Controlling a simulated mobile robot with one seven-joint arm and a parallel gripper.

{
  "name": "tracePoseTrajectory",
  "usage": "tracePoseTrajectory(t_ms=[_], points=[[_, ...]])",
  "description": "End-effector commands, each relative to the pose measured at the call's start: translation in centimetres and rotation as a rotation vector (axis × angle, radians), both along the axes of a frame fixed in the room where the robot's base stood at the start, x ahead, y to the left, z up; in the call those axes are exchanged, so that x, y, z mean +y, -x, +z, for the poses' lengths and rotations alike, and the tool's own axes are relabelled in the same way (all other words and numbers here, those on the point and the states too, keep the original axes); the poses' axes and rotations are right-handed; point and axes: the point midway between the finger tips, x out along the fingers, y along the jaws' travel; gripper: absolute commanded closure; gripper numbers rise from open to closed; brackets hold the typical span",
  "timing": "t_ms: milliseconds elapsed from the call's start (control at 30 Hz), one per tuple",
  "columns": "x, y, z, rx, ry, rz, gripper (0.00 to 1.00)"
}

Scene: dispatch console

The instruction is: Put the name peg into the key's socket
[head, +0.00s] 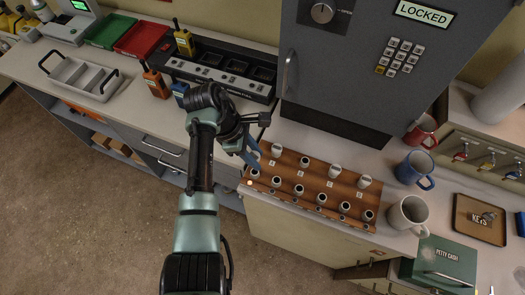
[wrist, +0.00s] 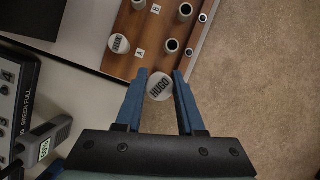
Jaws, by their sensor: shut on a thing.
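My gripper (wrist: 160,76) has its blue fingers shut on a white round name peg (wrist: 159,88) whose top reads HUGO. In the head view my gripper (head: 249,153) is at the left end of the brown peg board (head: 310,166), and the held peg is hard to make out there. The board also shows in the wrist view (wrist: 122,68). It has dark round sockets (wrist: 172,45) in rows, with letter labels A and B readable. Several white pegs (head: 335,170) stand along its back row. I cannot tell which socket is the key's.
A grey LOCKED cabinet (head: 350,70) stands behind the board. A white mug (head: 408,214), a blue mug (head: 415,168) and a red mug (head: 421,131) stand to its right, near a KEYS tray (head: 463,229). A radio charger (head: 222,72) lies to the left. The counter ends in front of the board.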

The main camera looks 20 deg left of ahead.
Motion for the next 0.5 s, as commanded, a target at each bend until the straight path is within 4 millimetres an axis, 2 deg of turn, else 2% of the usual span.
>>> tracePoseTrajectory(t_ms=[500], points=[[0.1, 0.0, -2.6, 0.0, -0.001, 0.002, 1.0]])
